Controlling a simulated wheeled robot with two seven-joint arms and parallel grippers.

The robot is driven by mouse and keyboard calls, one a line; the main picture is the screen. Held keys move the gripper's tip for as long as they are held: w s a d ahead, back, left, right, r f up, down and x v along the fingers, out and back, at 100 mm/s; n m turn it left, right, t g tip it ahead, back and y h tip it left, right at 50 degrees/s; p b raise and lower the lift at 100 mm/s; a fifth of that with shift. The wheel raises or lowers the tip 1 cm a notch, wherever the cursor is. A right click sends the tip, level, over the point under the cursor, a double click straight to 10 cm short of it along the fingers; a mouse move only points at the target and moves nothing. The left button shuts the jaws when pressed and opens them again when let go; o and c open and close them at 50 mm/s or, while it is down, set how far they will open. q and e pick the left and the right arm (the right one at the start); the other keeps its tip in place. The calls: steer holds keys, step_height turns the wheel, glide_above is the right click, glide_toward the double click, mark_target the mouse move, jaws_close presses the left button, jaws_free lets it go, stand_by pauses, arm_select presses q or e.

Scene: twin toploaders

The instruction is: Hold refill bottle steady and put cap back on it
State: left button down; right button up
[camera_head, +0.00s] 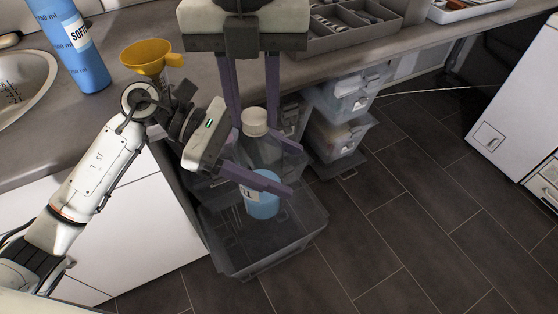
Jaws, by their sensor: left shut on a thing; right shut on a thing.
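The refill bottle (262,204) is clear with blue liquid low in it and a partly hidden label. It stands about upright in front of the counter, over a clear grey bin. My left gripper (294,170) reaches in from the left and is shut on the bottle's body, one finger on each side. My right gripper (254,124) points down from above and is shut on the cap. The cap looks seated on or touching the neck; I cannot tell whether it is threaded.
The open bin (265,262) stands below the bottle. Stacked clear bins (340,135) are to its right. A yellow funnel (148,54), a blue bottle (76,45) and a sink (22,85) are on the left. A grey divided tray (345,42) is on the counter. The floor at right is clear.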

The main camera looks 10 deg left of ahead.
steer(key=shift+m, duration=0.7)
steer(key=o, duration=1.2)
steer(key=shift+o, duration=0.2)
steer(key=shift+r, duration=0.1)
step_height(320, 180, up, 12)
